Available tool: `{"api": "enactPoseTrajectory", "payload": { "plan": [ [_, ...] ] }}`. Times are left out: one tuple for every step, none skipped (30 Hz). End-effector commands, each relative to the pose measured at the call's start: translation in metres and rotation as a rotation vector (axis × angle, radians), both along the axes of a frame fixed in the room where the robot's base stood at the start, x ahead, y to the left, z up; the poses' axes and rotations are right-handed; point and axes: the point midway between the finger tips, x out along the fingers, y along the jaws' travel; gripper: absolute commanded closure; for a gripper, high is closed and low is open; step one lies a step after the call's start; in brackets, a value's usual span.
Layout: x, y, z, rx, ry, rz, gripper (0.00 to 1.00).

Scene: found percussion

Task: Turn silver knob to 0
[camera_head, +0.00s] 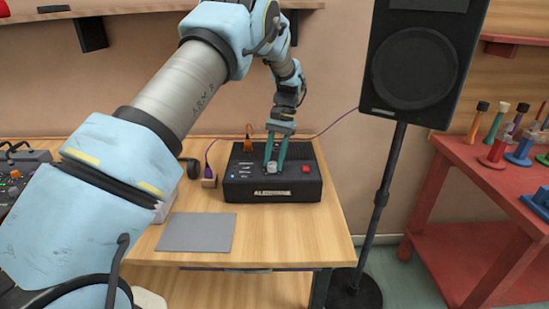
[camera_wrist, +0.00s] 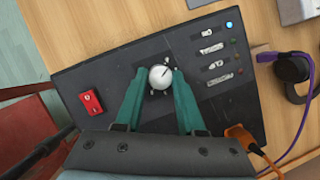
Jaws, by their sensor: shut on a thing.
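The silver knob (camera_wrist: 160,76) sits on the top panel of a black box (camera_head: 240,190) on the wooden table. Small tick marks surround the knob, and a dark pointer line shows on its upper right side in the wrist view. The numbers by the ticks are too small to read. My gripper (camera_head: 272,167) points down at the panel, its two green fingers shut on the knob from either side. The knob also shows between the fingertips in the head view (camera_head: 271,168).
A red switch (camera_wrist: 90,102) sits on the panel beside the knob. An orange plug (camera_wrist: 238,133) and purple cable (camera_wrist: 300,115) are at the box's edge. A grey pad (camera_head: 197,233) lies on the table (camera_head: 285,237). A black speaker (camera_head: 418,65) on a stand is to the right.

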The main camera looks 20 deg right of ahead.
Motion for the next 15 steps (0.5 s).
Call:
{"api": "enactPoseTrajectory", "payload": {
  "plan": [
    [0.0008, 0.0012, -0.0002, 0.001, 0.001, 0.036, 1.00],
    [0.0009, 0.0013, -0.0002, 0.001, 0.001, 0.055, 1.00],
    [0.0009, 0.0014, -0.0003, 0.001, 0.000, 0.080, 1.00],
    [0.0010, 0.0013, -0.0003, 0.002, 0.000, 0.096, 1.00],
    [0.0010, 0.0013, -0.0003, 0.001, 0.001, 0.114, 1.00],
    [0.0009, 0.0013, -0.0003, 0.001, 0.001, 0.133, 1.00],
    [0.0010, 0.0013, -0.0003, 0.002, 0.001, 0.147, 1.00],
    [0.0012, 0.0014, -0.0003, 0.001, 0.001, 0.160, 1.00],
    [0.0013, 0.0016, -0.0004, 0.002, 0.001, 0.174, 1.00],
    [0.0014, 0.0017, -0.0004, 0.001, 0.000, 0.185, 1.00],
    [0.0014, 0.0017, -0.0004, 0.002, 0.001, 0.195, 1.00],
    [0.0014, 0.0017, -0.0004, 0.001, 0.001, 0.205, 1.00],
    [0.0014, 0.0018, -0.0005, 0.001, 0.001, 0.211, 1.00],
    [0.0014, 0.0016, -0.0005, 0.001, 0.001, 0.217, 1.00],
    [0.0014, 0.0016, -0.0005, 0.001, 0.001, 0.224, 1.00]
  ]
}}
